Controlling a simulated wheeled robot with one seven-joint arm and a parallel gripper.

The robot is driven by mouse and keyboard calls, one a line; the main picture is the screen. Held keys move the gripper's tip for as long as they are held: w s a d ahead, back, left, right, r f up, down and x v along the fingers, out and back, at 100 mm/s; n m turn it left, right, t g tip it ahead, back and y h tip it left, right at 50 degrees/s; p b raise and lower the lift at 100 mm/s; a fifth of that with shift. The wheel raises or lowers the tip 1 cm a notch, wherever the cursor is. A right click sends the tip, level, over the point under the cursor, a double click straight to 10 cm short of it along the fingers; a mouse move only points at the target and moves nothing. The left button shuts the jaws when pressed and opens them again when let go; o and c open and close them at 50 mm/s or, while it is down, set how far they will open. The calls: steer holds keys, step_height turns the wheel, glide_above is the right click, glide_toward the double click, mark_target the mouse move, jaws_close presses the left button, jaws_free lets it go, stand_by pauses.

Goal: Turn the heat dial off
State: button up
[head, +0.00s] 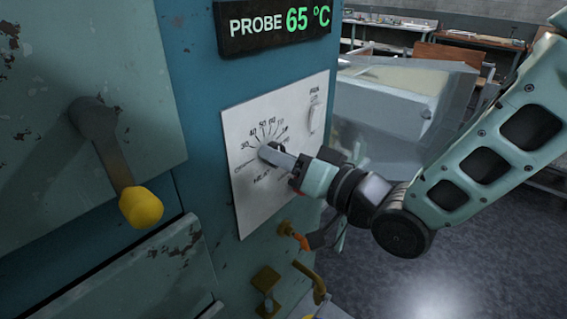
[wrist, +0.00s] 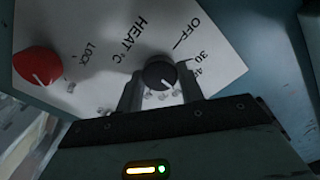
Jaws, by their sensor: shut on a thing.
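The heat dial (wrist: 159,73) is a dark round knob on the pale control panel (wrist: 225,75). My gripper (wrist: 160,85) is shut on it, with one finger on each side. A white mark on the knob's face points down toward my gripper's body, away from the printed OFF label at the upper right. In the head view my gripper (head: 271,153) reaches the panel (head: 245,120) from the right. Its fingers cover most of the dial and its pointer there. The numbered scale around it shows above the fingers.
A display (head: 275,28) above the panel reads PROBE 65 °C. A fan switch (head: 313,117) is at the panel's upper right. The wrist view shows a red knob (wrist: 37,65) beside the LOCK label. A yellow-ended lever (head: 140,206) stands out at the left. Brass fittings (head: 266,280) are below.

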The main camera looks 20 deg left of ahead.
steer(key=n+b, duration=1.9)
steer(key=b, duration=0.6)
steer(key=shift+f, duration=0.15)
steer(key=shift+n+b, duration=0.35)
steer(key=shift+n, duration=0.05)
steer(key=o, duration=1)
steer(key=shift+p+v, duration=2.2)
steer(key=shift+v, duration=6.55)
